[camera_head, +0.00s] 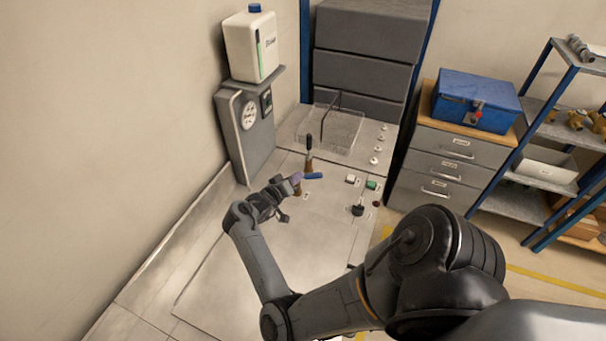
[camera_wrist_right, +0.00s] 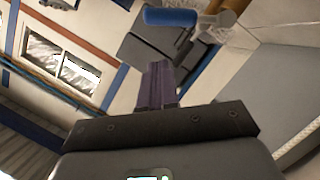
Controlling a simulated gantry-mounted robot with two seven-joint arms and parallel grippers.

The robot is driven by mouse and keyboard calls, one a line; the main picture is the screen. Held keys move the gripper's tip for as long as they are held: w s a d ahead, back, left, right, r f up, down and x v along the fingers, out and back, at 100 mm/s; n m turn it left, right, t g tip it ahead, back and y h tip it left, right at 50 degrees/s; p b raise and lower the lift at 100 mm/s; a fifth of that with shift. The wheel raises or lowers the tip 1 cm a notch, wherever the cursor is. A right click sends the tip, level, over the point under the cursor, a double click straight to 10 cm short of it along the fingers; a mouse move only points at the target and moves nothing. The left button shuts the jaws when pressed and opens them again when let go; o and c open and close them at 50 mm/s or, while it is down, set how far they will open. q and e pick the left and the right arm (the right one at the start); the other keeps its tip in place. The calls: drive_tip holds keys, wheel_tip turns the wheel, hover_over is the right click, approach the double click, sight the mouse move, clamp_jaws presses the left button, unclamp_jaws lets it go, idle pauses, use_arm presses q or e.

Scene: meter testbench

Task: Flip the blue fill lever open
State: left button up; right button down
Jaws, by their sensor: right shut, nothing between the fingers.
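The blue fill lever (camera_head: 313,176) sticks out sideways to the right, low on an upright brass fitting (camera_head: 308,163) with a dark top on the bench. In the right wrist view the blue lever (camera_wrist_right: 170,17) lies across the top, joined at its right end to a metal valve part (camera_wrist_right: 215,25). My right gripper (camera_head: 296,178) is shut and empty, its purple fingers just left of the lever. My left gripper is out of view.
A clear box (camera_head: 342,130) stands behind the lever. A grey gauge post (camera_head: 250,135) carrying a white canister (camera_head: 252,45) stands at the back left. Small white and green buttons (camera_head: 371,184) and a black knob (camera_head: 358,210) sit to the right. The front bench plate (camera_head: 215,280) is bare.

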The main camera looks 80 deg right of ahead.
drive_tip(key=v, duration=0.6)
drive_tip(key=shift+a+r+b, duration=0.2)
drive_tip(key=shift+a+b, duration=0.05)
drive_tip(key=shift+b, duration=0.05)
drive_tip(key=shift+s, duration=0.2)
